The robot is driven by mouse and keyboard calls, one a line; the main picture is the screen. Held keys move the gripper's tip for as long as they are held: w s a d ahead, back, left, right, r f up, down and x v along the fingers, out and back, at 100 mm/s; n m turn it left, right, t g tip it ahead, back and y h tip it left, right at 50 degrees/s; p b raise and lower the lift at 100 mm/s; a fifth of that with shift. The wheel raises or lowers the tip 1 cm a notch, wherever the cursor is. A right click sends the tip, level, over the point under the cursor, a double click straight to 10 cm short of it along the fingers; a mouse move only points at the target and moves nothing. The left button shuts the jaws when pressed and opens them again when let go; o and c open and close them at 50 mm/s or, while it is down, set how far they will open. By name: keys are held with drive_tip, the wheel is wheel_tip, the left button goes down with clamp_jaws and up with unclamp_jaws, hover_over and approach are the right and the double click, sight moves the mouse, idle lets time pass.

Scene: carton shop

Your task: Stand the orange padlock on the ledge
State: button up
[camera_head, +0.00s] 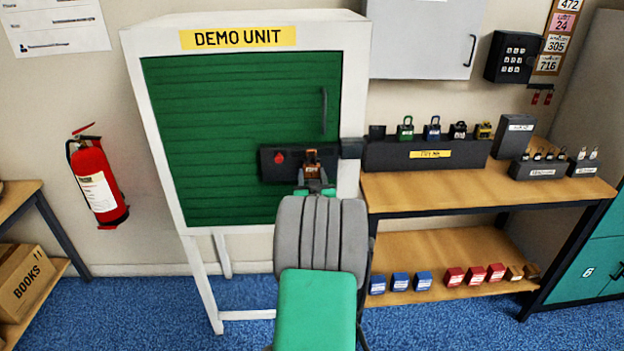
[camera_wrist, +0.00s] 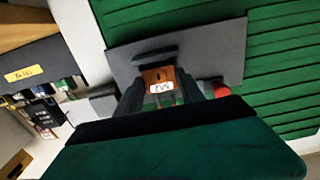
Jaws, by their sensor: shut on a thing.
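The orange padlock (camera_head: 312,157) is between the fingers of my gripper (camera_head: 313,172), in front of the dark plate (camera_head: 270,170) on the green shutter. In the wrist view the padlock (camera_wrist: 156,76) shows its orange face with a small white label, and my gripper (camera_wrist: 160,92) is shut on it from both sides. Its shackle is not clear. I cannot tell whether the padlock touches the dark plate. A black raised ledge (camera_head: 385,157) with a yellow label stands at the back of the bench at right, with several padlocks on top.
The white-framed demo unit (camera_head: 160,120) is directly ahead. A red knob (camera_head: 279,157) is left of the padlock, a dark latch block (camera_head: 351,148) to the right. The wooden bench (camera_head: 440,190) has free room in front. A fire extinguisher (camera_head: 98,185) hangs at left.

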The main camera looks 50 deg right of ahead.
drive_tip(key=shift+w+d+r+b, duration=0.1)
drive_tip(key=shift+w+d+b, duration=0.35)
drive_tip(key=shift+d+b, duration=0.15)
idle(0.5)
drive_tip(key=shift+f+b, duration=0.25)
drive_tip(key=shift+b, duration=0.95)
idle(0.9)
drive_tip(key=o, duration=1.3)
drive_tip(key=shift+o, duration=0.2)
drive_tip(key=shift+a, duration=0.1)
drive_tip(key=shift+f, duration=0.15)
drive_tip(key=v, duration=0.9)
drive_tip(key=shift+b, duration=0.35)
